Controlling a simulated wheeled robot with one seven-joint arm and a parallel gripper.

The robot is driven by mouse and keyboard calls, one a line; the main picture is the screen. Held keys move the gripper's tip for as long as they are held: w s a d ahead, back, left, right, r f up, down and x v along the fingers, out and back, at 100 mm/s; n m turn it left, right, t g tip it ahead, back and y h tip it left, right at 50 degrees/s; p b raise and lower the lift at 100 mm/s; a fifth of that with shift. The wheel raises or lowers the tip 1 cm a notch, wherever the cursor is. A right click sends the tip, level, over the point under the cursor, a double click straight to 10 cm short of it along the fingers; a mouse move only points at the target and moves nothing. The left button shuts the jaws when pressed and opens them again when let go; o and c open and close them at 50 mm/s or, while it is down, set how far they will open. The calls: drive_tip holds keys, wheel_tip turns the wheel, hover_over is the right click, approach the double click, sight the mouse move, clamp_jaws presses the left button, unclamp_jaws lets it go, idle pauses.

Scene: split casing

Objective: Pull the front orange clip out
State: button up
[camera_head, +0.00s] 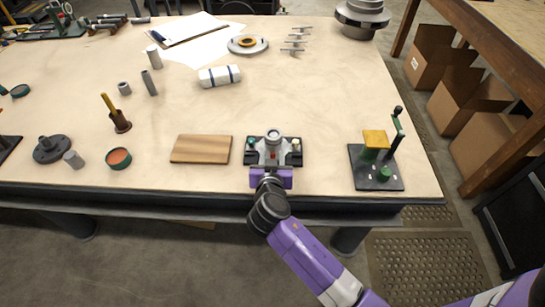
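The split casing (289,145) is a small dark block with a grey metal body in its middle, near the table's front edge. Small green spots show at its sides and a small reddish-orange spot on its front face. That spot may be the front clip; it is too small to tell. My gripper (272,170) is at the near side of the casing, right up against it in this view. Its fingers are too small and partly hidden, so I cannot see whether they are open, shut or touching the clip.
A wooden board (201,149) lies left of the casing. A dark fixture with a yellow block and crank (375,172) stands to the right. A white roll (219,76) and a round disc (248,44) lie farther back. Bare tabletop surrounds the casing behind.

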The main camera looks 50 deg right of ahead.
drive_tip(key=shift+s+a, duration=0.15)
drive_tip(key=shift+a, duration=0.05)
drive_tip(key=b+v, duration=0.1)
drive_tip(key=v, duration=0.6)
drive_tip(key=shift+s+a+r, duration=0.1)
drive_tip(key=shift+r, duration=0.05)
idle(0.4)
